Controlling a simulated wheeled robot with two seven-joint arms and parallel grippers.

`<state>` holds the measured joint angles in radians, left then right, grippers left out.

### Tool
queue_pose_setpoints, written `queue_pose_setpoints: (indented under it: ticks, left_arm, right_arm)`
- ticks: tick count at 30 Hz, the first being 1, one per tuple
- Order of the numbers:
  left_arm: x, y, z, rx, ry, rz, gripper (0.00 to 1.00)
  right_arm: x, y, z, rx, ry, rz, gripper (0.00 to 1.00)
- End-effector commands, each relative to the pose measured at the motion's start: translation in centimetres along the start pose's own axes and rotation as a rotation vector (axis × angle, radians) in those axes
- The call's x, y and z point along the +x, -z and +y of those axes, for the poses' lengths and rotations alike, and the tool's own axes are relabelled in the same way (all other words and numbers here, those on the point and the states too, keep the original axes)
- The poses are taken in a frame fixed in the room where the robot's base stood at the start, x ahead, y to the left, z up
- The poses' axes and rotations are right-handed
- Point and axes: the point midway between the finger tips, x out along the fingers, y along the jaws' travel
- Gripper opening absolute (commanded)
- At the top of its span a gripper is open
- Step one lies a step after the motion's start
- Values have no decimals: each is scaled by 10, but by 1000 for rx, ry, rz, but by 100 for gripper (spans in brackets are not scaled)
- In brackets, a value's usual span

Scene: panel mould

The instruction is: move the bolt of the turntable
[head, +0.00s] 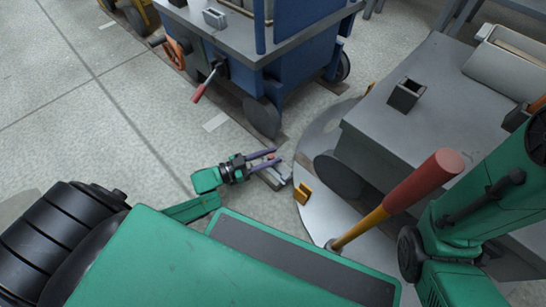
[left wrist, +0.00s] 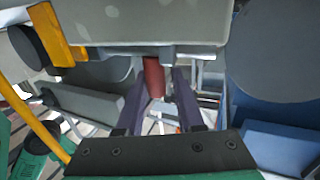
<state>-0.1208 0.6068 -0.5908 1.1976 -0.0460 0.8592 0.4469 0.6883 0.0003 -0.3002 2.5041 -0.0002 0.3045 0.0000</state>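The turntable (head: 322,222) is a round, light grey plate on the floor, right of centre in the head view. Its bolt (head: 272,177) is a small grey fitting at the plate's left edge. A dark red grip (left wrist: 153,76) shows in the left wrist view, apparently the bolt's handle. My left gripper (head: 275,157) is over the bolt, its two purple fingers apart. In the left wrist view the fingers (left wrist: 158,92) stand on either side of the red grip, with gaps visible; I cannot tell whether either touches it. My right gripper is out of view.
A lever with a thick red handle (head: 425,180) rises from the plate at right. A grey cart (head: 425,125) stands on the plate, and a blue cart (head: 270,75) stands behind. Floor left of my gripper is clear.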

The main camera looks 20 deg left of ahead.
Motion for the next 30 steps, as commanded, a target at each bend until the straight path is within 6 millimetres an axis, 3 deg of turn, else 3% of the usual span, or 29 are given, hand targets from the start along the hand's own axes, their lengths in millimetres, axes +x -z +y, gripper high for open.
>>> queue_pose_setpoints:
  ticks: [17,20,30]
  left_arm:
    - [-6,1,1,1,-2,-2,55]
    - [-24,3,1,2,-2,-5,55]
    - [-121,2,0,1,1,-6,55]
  right_arm:
    - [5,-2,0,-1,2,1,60]
    - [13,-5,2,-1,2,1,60]
    - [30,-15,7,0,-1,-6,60]
